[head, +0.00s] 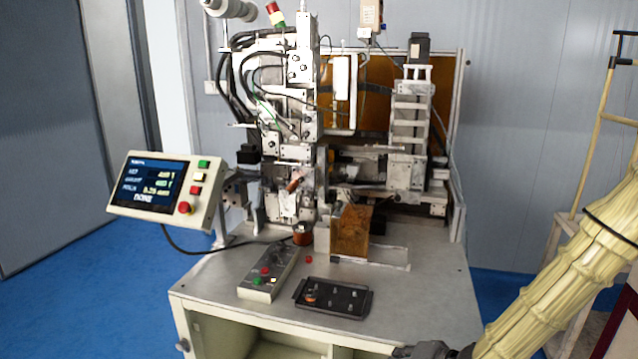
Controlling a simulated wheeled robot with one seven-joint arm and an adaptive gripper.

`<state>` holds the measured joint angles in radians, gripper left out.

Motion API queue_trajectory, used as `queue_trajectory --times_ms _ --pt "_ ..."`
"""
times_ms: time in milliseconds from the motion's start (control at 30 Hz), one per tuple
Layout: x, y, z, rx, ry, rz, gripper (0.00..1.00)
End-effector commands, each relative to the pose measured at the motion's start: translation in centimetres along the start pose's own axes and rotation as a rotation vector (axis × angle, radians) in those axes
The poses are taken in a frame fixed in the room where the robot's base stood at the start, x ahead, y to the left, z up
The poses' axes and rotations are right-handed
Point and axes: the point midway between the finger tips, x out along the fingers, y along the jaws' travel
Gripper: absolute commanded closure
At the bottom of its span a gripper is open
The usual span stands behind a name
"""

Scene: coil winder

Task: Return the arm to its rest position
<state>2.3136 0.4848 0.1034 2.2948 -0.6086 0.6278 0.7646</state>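My arm, in a pale yellow ribbed cover, enters from the right edge and slants down to the bottom edge. At its lower end a dark part of my gripper (425,350) shows in front of the table's front right edge. Most of it is cut off by the bottom of the picture. Its fingers cannot be made out, and nothing is visibly held. The coil winder (300,110) stands on the table (420,290), apart from my arm.
A black tray (345,314) with small parts lies near the table's front. A tilted control screen (160,185) juts out left. A yellowish rack (592,140) stands behind my arm.

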Motion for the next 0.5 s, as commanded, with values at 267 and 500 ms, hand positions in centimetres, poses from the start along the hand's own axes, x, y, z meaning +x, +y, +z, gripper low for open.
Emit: queue_trajectory --times_ms 267,500 --pt "1.8 11.3 10.3 -0.118 -0.129 0.250 1.00" --pt "0.4 20.1 18.9 -0.243 -0.264 0.447 1.00"
